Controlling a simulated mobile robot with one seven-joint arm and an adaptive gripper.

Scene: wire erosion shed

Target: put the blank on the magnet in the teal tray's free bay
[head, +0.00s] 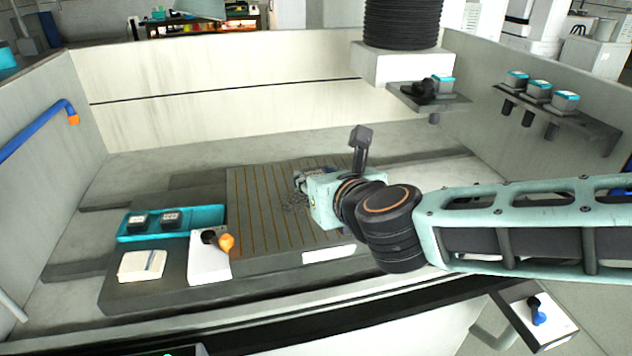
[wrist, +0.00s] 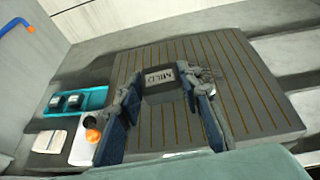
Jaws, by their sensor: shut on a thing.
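My gripper (head: 300,184) is over the magnet (head: 258,228), a grey plate with brown stripes. In the wrist view its two fingers (wrist: 163,84) are closed on either side of the blank (wrist: 160,75), a dark block with a pale, lettered face. I cannot tell whether the blank touches the magnet; in the head view my gripper mostly hides it. The teal tray (head: 128,239) lies left of the magnet. Two dark blocks (head: 137,221) sit in its left and middle bays, and its right bay (head: 206,216) is empty. The tray also shows in the wrist view (wrist: 97,98).
A white box with a black and orange knob (head: 208,262) and a pale cloth-like pad (head: 142,265) stand in front of the tray. A blue pipe (head: 38,130) reaches in from the left wall. Shelves with teal-topped blocks (head: 538,89) are at the right. Tank walls surround the work area.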

